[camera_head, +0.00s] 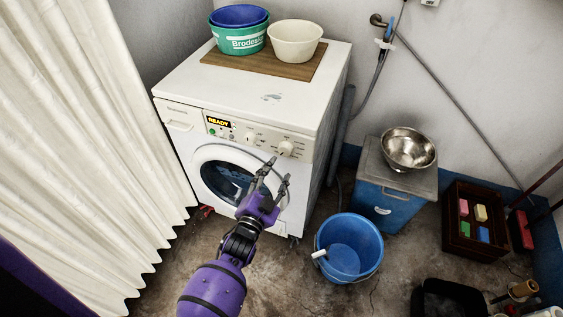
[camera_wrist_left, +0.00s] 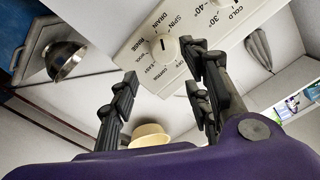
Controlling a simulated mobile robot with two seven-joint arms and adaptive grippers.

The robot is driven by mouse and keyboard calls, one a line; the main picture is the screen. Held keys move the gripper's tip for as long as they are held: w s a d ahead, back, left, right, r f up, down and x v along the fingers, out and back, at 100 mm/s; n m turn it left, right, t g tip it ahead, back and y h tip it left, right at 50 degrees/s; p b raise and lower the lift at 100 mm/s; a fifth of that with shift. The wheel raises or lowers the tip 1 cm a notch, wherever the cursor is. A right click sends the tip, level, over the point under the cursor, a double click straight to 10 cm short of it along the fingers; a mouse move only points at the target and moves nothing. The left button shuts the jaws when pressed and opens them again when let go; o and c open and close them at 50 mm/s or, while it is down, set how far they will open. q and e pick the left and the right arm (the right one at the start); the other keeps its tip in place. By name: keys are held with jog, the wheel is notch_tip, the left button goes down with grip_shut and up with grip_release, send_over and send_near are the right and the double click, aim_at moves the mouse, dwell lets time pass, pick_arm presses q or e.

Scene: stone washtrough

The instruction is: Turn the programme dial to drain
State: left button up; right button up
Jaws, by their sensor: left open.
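The white washing machine (camera_head: 245,100) has a front panel with a lit READY display (camera_head: 218,121). The round programme dial (camera_head: 285,148) sits at the panel's right end. In the left wrist view the dial (camera_wrist_left: 163,47) shows SPIN and DRAIN printed around it; I cannot tell which mark it points to. My left gripper (camera_head: 279,170) is open and empty in front of the machine, just below the dial. In the left wrist view its fingers (camera_wrist_left: 160,65) are spread, with the dial seen beyond the gap between them. My right gripper is not in view.
A second knob (camera_head: 250,139) sits left of the dial. Tubs (camera_head: 238,38) and a cream basin (camera_head: 296,40) stand on a board on top. A blue bucket (camera_head: 349,247) is on the floor at right, near a blue box (camera_head: 385,212) bearing a steel bowl (camera_head: 408,148). A curtain (camera_head: 75,140) hangs at left.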

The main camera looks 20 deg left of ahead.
pick_arm(q)
jog(key=s, duration=0.4)
jog(key=shift+s, duration=0.1)
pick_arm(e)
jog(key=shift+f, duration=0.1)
pick_arm(q)
jog(key=m+b, duration=0.7)
jog(key=m, duration=1.6)
send_near(282, 152)
jog(key=w, duration=0.9)
jog(key=shift+d+p, duration=0.15)
jog(key=shift+p, duration=0.25)
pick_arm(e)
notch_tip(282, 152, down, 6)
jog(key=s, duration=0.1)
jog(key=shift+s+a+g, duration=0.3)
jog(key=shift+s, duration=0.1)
